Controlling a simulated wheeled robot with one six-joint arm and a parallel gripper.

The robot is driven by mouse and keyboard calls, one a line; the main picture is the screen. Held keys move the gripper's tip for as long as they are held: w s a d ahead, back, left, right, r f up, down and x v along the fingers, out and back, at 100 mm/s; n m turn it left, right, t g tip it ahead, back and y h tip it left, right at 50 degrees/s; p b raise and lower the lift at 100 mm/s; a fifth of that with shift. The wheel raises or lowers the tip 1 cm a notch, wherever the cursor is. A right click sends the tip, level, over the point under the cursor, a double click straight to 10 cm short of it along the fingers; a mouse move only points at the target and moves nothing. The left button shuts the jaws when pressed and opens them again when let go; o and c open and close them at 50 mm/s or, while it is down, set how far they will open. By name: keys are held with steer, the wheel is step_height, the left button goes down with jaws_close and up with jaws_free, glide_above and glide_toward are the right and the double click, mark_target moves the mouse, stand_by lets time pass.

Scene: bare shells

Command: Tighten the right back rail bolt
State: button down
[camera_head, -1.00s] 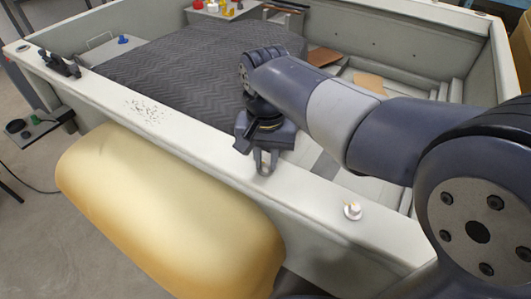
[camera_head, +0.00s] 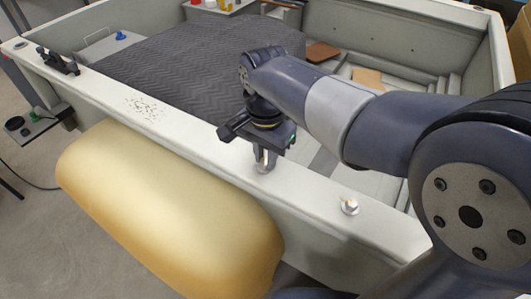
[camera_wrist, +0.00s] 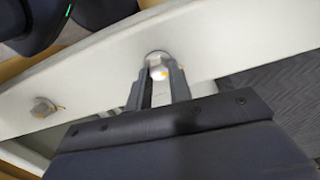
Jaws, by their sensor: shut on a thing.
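My gripper (camera_head: 264,160) points down at the near rail (camera_head: 206,137) of the pale boat shell. In the wrist view, its two dark fingers (camera_wrist: 159,82) are shut on a pale bolt (camera_wrist: 158,72) with an orange mark, one finger on each side of the head. The bolt sits on the rail with a round washer or flange under it. In the head view the fingers mostly hide this bolt. A second bolt (camera_head: 349,206) stands on the same rail to the right, clear of the gripper. It also shows at left in the wrist view (camera_wrist: 43,107).
A yellow-tan fender (camera_head: 165,205) hangs outside the near rail. A dark quilted mat (camera_head: 195,70) covers the left inside of the shell. A black fitting (camera_head: 58,62) sits at the rail's far left. The rail between fitting and gripper is free apart from dark specks.

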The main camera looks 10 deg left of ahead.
mark_target(265, 159)
steer(key=c, duration=1.3)
jaws_free()
step_height(265, 159, up, 11)
steer(key=shift+b, duration=0.45)
steer(key=shift+f, duration=0.1)
step_height(265, 159, down, 11)
steer(key=shift+r+p, duration=0.15)
steer(key=shift+p, duration=0.3)
